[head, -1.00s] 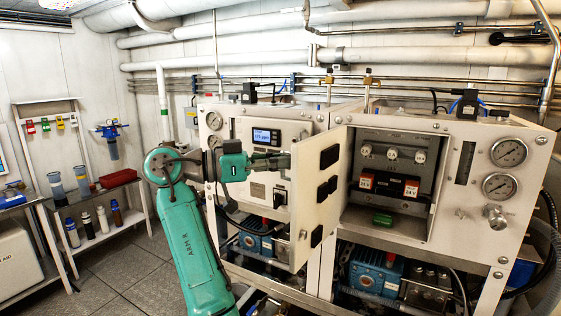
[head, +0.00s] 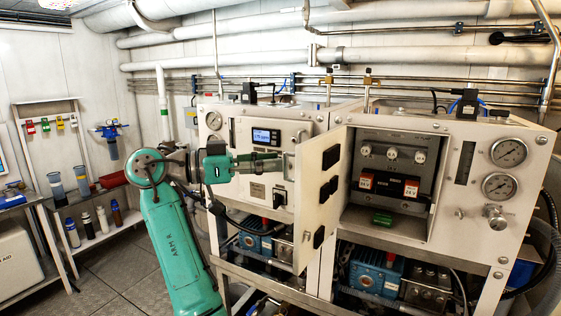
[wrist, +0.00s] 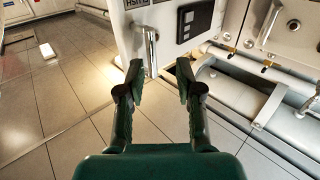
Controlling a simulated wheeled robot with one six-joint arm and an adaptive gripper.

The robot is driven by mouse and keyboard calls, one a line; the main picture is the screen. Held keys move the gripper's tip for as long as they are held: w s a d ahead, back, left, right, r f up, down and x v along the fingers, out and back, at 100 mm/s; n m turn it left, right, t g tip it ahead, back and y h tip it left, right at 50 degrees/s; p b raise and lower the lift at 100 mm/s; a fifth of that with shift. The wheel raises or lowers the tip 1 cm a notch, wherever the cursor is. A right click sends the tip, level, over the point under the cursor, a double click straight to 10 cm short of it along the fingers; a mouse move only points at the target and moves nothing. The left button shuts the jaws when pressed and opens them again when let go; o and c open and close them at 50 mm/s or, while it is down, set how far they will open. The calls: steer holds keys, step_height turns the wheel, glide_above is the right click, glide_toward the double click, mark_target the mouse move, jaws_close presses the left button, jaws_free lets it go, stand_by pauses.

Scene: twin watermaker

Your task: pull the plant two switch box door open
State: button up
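The plant two switch box door (head: 319,205) stands swung wide open in the head view, its inner face with black blocks turned toward the right. The switch box (head: 390,172) behind it shows its inside, with round switches and red-and-white labelled blocks. The bar handle (head: 288,166) is on the door's outer side. It also shows in the wrist view (wrist: 152,48), upright on a white panel. My gripper (head: 278,163) is left of the handle. In the wrist view my gripper (wrist: 160,77) is open and empty, its fingertips apart from the handle.
The left unit's panel with a lit display (head: 266,137) stands behind my gripper. Gauges (head: 509,152) are right of the open box. Blue pumps (head: 376,272) sit below. A bottle shelf (head: 100,222) stands at left; the floor (head: 120,272) beside it is clear.

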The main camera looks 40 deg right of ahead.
steer(key=v, duration=0.8)
steer(key=shift+w+a, duration=0.2)
steer(key=shift+a, duration=0.15)
